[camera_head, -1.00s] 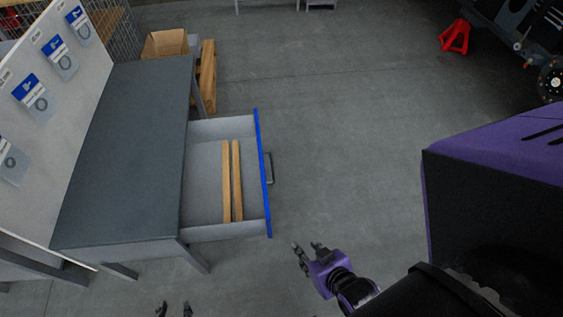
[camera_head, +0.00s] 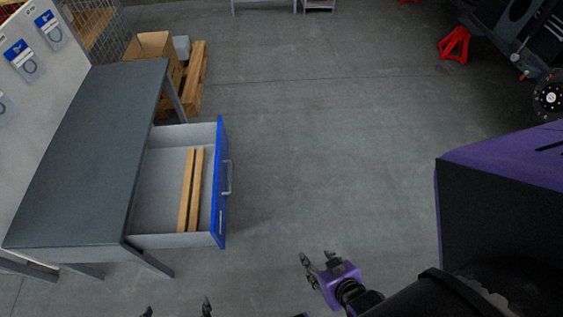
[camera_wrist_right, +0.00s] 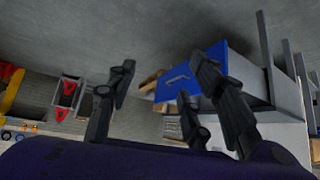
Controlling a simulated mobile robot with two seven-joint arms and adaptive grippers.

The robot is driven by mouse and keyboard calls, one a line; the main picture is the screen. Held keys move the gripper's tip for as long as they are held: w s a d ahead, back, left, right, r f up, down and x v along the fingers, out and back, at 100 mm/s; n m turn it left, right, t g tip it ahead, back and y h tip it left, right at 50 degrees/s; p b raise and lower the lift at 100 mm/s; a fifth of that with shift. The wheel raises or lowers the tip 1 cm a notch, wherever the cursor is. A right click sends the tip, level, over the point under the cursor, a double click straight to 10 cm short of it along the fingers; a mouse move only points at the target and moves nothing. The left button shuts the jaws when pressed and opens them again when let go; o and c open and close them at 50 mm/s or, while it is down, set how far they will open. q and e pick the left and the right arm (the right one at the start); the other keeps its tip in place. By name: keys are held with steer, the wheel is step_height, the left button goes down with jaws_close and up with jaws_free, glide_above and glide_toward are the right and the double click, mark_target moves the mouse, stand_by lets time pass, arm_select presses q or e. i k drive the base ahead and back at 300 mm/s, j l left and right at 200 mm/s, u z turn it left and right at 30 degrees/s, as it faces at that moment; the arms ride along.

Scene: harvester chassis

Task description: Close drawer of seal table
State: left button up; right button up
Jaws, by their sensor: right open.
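The seal table (camera_head: 90,150) stands at the left in the head view, with a dark grey top. Its drawer (camera_head: 165,175) is pulled out to the right and holds two wooden strips (camera_head: 190,190). The drawer has a blue front (camera_head: 220,195) with a grey handle (camera_head: 228,178). My right gripper (camera_head: 318,262) is open and empty, in front of the drawer and to its lower right, apart from it. The blue front also shows beyond the fingers in the right wrist view (camera_wrist_right: 236,68). My left gripper (camera_head: 178,307) shows only its fingertips at the bottom edge, spread apart.
A cardboard box (camera_head: 150,46) and wooden pallet (camera_head: 193,85) stand behind the table. A white board with hanging seal packs (camera_head: 22,62) rises along its left. A red jack stand (camera_head: 454,43) is by the chassis at upper right. The floor right of the drawer is clear.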

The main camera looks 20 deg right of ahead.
mark_target(179, 201)
steer(key=i+l+u, duration=0.4)
steer(key=i+l, duration=0.35)
steer(key=l+u, duration=0.2)
